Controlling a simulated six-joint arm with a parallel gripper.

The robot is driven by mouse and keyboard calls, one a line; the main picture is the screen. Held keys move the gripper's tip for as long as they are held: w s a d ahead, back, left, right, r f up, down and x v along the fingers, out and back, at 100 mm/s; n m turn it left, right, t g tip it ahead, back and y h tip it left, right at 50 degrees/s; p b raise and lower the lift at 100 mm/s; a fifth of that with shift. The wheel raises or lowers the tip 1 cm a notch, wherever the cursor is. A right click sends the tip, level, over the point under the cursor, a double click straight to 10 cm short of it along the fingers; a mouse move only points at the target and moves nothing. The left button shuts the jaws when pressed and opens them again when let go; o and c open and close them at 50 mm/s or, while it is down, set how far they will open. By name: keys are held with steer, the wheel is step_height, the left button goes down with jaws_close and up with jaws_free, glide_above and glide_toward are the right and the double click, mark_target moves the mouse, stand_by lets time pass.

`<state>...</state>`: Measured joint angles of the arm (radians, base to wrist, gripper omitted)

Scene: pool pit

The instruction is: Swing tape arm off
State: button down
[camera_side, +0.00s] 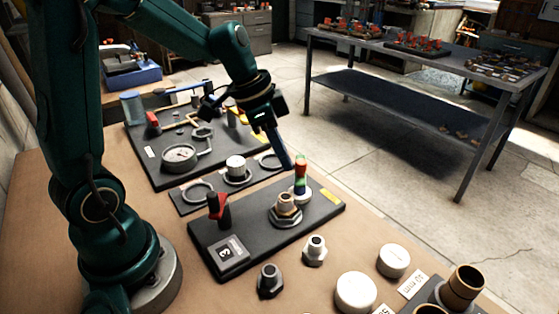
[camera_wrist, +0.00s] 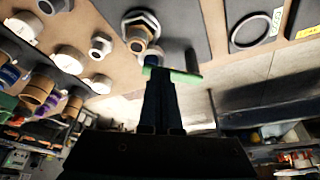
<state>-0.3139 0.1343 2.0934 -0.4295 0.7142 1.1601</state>
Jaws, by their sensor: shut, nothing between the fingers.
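The board marked 3 (camera_side: 318,222) lies on the bench. Near its far right corner stands a short post with red, green and blue bands (camera_side: 300,170) on a pale round base, beside a brass and steel hex fitting (camera_side: 286,208). My gripper (camera_side: 289,167) is shut and empty, its tips just left of the banded post; I cannot tell if they touch it. In the wrist view a thin green-edged bar (camera_wrist: 172,75) crosses just beyond my fingertips (camera_wrist: 160,82), which partly hide it. It may be the tape arm. The hex fitting (camera_wrist: 140,32) shows above it.
A red-handled black lever (camera_side: 218,208) stands at the board's left. Loose hex nuts (camera_side: 315,250) and white caps (camera_side: 393,260) lie in front. Behind is a board with a gauge (camera_side: 180,157).

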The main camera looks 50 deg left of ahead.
mark_target(304, 180)
steer(key=shift+w+d+n+y, duration=0.25)
steer(key=shift+d+n, duration=0.2)
steer(key=shift+n, duration=0.25)
stand_by(0.3)
steer(key=shift+w+d+n+y, duration=0.4)
steer(key=shift+d+n, duration=0.2)
steer(key=shift+n, duration=0.4)
steer(key=shift+w+d+n+t+y, duration=0.3)
steer(key=shift+w+d+n+y, duration=0.25)
steer(key=shift+n, duration=0.65)
steer(key=shift+w+d, duration=0.25)
steer(key=shift+w, duration=0.35)
steer(key=shift+w+d, duration=0.25)
steer(key=shift+w, duration=0.4)
